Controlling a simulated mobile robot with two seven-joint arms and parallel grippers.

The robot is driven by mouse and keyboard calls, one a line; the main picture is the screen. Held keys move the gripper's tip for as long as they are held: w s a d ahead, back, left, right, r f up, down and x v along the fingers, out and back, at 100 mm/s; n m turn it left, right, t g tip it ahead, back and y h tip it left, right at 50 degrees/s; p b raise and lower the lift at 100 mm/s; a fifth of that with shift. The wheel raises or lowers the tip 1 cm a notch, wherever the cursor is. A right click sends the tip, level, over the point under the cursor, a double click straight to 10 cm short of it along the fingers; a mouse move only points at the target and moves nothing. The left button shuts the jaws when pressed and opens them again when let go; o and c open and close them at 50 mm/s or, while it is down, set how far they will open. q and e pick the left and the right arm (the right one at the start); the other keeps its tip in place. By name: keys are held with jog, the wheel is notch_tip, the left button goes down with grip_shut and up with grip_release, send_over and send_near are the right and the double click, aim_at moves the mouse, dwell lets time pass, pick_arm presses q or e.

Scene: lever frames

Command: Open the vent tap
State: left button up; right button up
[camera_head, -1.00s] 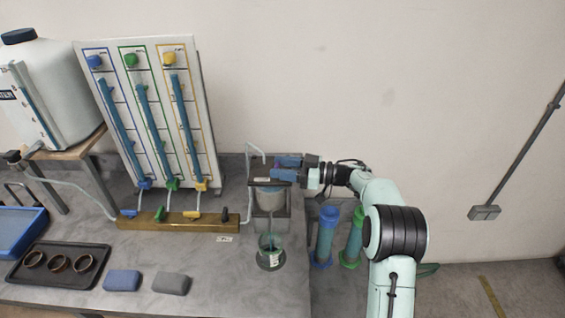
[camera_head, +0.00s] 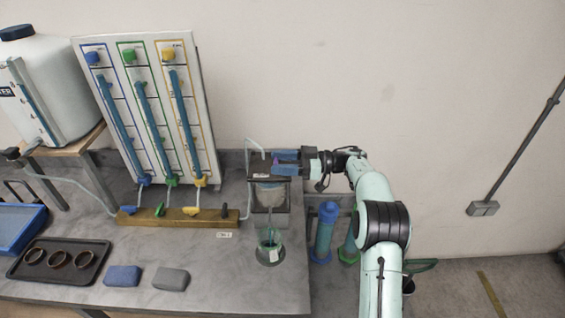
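A small purple piece (camera_head: 276,160), perhaps the vent tap handle, shows on top of the dark-framed stand (camera_head: 256,180) that holds a grey vessel. My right gripper (camera_head: 284,162) reaches in from the right at the top of this stand. Its two blue fingers are apart, with the purple piece near their tips, partly hidden; I cannot tell whether they touch it. A brass manifold (camera_head: 165,222) with blue, green, yellow and black levers lies left of the stand. My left gripper is not in view.
A panel with three coloured tubes (camera_head: 150,110) stands behind the manifold. A glass beaker (camera_head: 270,254) stands in front of the stand. A dark tray with rings (camera_head: 92,270) and two pads (camera_head: 171,280) lie at the front left. Blue and green cylinders (camera_head: 324,230) stand below my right arm.

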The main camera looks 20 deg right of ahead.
jog(key=shift+o, duration=1.2)
jog(key=shift+a, duration=0.1)
jog(key=v, duration=1.3)
jog(key=shift+d, duration=0.2)
